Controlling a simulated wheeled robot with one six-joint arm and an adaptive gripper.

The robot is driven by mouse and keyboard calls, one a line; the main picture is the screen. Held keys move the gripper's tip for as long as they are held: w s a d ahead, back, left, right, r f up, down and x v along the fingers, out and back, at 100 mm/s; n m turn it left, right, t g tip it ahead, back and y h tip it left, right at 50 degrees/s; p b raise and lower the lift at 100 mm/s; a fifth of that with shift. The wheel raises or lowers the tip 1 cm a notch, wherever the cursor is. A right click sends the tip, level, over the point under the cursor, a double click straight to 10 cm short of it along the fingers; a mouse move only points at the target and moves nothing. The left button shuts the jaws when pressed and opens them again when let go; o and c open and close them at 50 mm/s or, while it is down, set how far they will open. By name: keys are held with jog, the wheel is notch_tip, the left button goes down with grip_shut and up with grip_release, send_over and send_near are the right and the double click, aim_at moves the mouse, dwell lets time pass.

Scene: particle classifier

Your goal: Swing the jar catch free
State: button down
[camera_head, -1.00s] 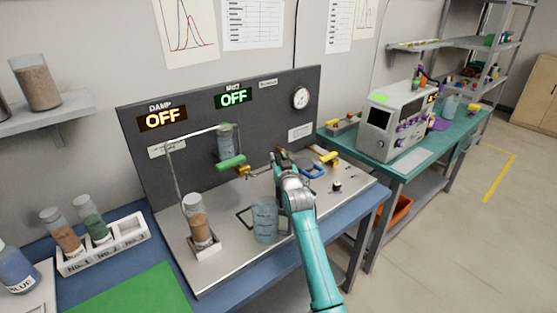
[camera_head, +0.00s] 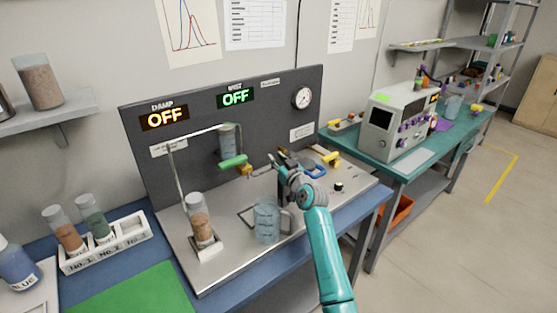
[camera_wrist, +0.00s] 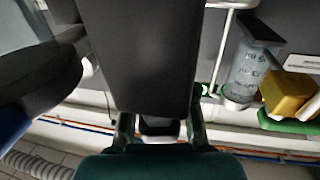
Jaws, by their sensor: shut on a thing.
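A clear jar (camera_head: 228,138) hangs upright at the dark panel, with a green handle (camera_head: 232,161) and a yellow fitting (camera_head: 245,169) below it. The jar also shows at the right of the wrist view (camera_wrist: 246,68), near a yellow block (camera_wrist: 287,92) and a green part. Which part is the jar catch, I cannot tell for sure. My gripper (camera_head: 277,159) is right of the yellow fitting, close to the panel. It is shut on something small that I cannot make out. In the wrist view, a dark block fills the space ahead of my gripper (camera_wrist: 159,130).
A blue handle (camera_head: 312,170) and a yellow handle (camera_head: 332,158) sit to the right. A metal frame (camera_head: 176,175) rises at left.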

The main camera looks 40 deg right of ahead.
jog(key=shift+a+f+n+y, duration=0.1)
jog(key=shift+a+n+y, duration=0.2)
jog(key=shift+n+y, duration=0.5)
jog(key=shift+a+n+y, duration=0.25)
jog(key=shift+n+y, duration=0.25)
jog(key=shift+y, duration=0.6)
jog(key=c, duration=0.9)
grip_release()
jog(key=s, duration=1.2)
jog(key=shift+d, duration=0.3)
